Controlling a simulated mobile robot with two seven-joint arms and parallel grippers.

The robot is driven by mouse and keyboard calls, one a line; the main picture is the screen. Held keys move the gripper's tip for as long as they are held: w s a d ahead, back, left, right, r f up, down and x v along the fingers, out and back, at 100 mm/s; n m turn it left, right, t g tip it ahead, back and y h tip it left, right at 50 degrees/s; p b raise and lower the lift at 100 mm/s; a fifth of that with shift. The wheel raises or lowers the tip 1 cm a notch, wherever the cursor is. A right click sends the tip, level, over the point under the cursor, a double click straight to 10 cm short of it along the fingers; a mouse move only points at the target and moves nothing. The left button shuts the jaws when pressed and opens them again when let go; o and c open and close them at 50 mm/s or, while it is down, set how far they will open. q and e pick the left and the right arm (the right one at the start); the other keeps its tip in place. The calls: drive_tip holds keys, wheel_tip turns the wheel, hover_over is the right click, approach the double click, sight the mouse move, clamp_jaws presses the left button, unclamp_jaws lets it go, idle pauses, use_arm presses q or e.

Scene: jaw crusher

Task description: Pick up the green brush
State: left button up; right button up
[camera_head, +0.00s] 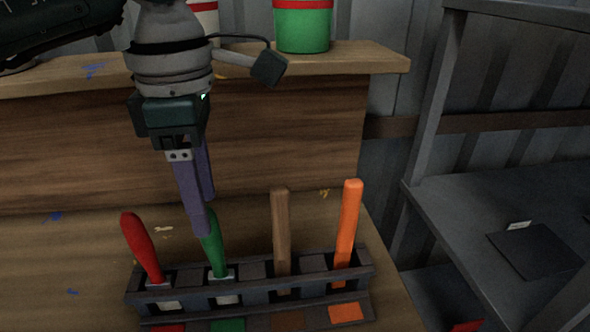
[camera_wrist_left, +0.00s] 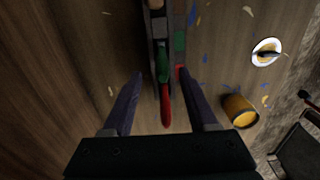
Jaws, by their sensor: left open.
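The green brush (camera_head: 214,252) stands upright in a slot of a dark rack (camera_head: 260,292), its handle pointing up. My left gripper (camera_head: 205,216) points down at it from above, with its purple fingers open. One finger covers part of the handle in the head view. In the left wrist view the green brush (camera_wrist_left: 163,62) shows between the fingertips of the left gripper (camera_wrist_left: 160,73), and I cannot tell whether they touch it. My right gripper is not in view.
The rack also holds a red brush (camera_head: 138,245) close on the left, and a brown handle (camera_head: 281,230) and an orange handle (camera_head: 347,225) to the right. A raised wooden shelf (camera_head: 340,57) with a green bucket (camera_head: 302,27) stands behind. A yellow cup (camera_wrist_left: 240,110) shows in the wrist view.

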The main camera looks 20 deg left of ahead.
use_arm(q)
hover_over(221, 274)
drive_tip(key=f, duration=0.6)
drive_tip(key=shift+w+a+f, duration=0.1)
drive_tip(key=shift+w+a, duration=0.2)
drive_tip(key=shift+a, duration=0.05)
clamp_jaws()
